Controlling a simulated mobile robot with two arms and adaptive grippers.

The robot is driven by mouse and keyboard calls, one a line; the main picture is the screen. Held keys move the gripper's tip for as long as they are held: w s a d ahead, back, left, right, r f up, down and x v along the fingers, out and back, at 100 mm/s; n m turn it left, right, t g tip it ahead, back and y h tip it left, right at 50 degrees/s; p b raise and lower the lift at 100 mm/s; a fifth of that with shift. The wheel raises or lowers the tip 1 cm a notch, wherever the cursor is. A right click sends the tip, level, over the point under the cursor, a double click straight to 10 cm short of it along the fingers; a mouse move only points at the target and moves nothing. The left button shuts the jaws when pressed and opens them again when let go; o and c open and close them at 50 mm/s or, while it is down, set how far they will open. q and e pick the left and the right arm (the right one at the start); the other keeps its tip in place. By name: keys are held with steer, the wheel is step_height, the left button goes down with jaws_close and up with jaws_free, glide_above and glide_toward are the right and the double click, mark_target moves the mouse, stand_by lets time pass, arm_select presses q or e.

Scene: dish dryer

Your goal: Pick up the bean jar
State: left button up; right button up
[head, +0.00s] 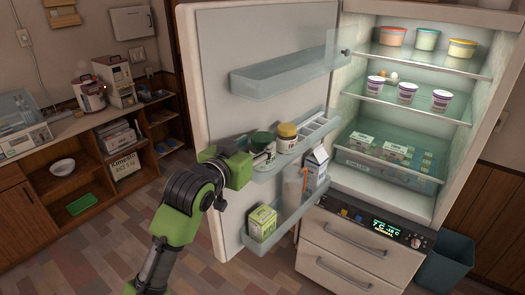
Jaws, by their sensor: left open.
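A jar with a yellow lid and a pale label (286,141) stands upright on the middle shelf of the open fridge door. A darker green-topped container (261,139) stands just left of it on the same shelf. I cannot read which one is the bean jar. My left gripper (268,155) is open at the front of this shelf, just below the green-topped container and left of the yellow-lidded jar. Its fingers are small here, and I cannot tell whether they touch either one. My right gripper is not in view.
The door shelf (318,133) has an egg rack to the right. Below stand a milk carton (316,168) and a green-and-white box (262,223) in the lower door bin. The upper door bin (285,74) is empty.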

mark_target(262, 136)
arm_select(q)
steer(key=p+x, duration=0.1)
steer(key=x, duration=0.1)
steer(key=p+x, duration=0.1)
steer(key=x, duration=0.1)
steer(key=shift+w+r+p, duration=0.15)
steer(key=shift+r+p, duration=0.2)
steer(key=shift+p, duration=0.05)
steer(key=shift+w+d+f, duration=0.15)
steer(key=shift+w+f, duration=0.05)
steer(key=shift+w, duration=0.2)
steer(key=c, duration=0.9)
steer(key=shift+r, duration=0.1)
steer(key=shift+c, duration=1.1)
steer(key=shift+r, duration=0.1)
